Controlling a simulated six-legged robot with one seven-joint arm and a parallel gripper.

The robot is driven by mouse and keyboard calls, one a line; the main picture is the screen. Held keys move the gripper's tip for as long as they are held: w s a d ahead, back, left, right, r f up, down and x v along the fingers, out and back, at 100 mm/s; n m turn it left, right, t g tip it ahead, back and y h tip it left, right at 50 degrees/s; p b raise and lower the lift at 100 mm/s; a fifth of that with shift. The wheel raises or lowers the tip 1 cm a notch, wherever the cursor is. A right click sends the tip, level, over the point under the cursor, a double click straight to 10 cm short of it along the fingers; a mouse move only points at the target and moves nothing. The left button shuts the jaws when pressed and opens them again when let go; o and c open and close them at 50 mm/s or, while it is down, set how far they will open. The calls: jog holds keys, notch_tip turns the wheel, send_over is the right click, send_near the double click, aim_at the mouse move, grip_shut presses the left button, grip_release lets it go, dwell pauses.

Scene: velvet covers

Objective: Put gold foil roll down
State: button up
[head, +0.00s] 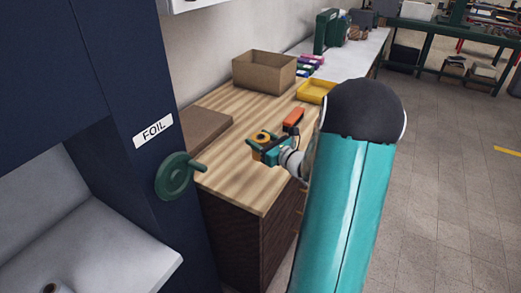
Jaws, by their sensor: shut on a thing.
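My gripper (263,146), small in the head view, is above the near end of the wooden counter (235,187). It is shut on the gold foil roll (262,137), which shows as a small yellow-orange ring with a dark centre. The teal and dark gripper parts cover some of the roll. I cannot tell whether the roll touches the counter top or is a little above it.
A brown flat board (197,135), an open cardboard box (264,72), a yellow tray (316,91) and an orange block (293,120) are on the counter. A dark blue cabinet labelled FOIL with a green handwheel (174,176) stands at left. Striped wood near the front is bare.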

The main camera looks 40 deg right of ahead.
jog(key=shift+w+d+f, duration=0.45)
jog(key=shift+w+f, duration=0.1)
jog(key=shift+f, duration=0.8)
jog(key=shift+w+d+f, duration=0.5)
jog(key=shift+f, duration=0.85)
jog(key=shift+w+d+f, duration=0.45)
jog(key=shift+w+f, duration=0.1)
jog(key=shift+f, duration=0.8)
jog(key=shift+f, duration=0.15)
jog(key=o, duration=1)
jog(key=shift+o, duration=0.4)
jog(key=shift+s, duration=0.25)
jog(key=s, duration=1.1)
jog(key=shift+s+d, duration=0.2)
jog(key=shift+d, duration=0.1)
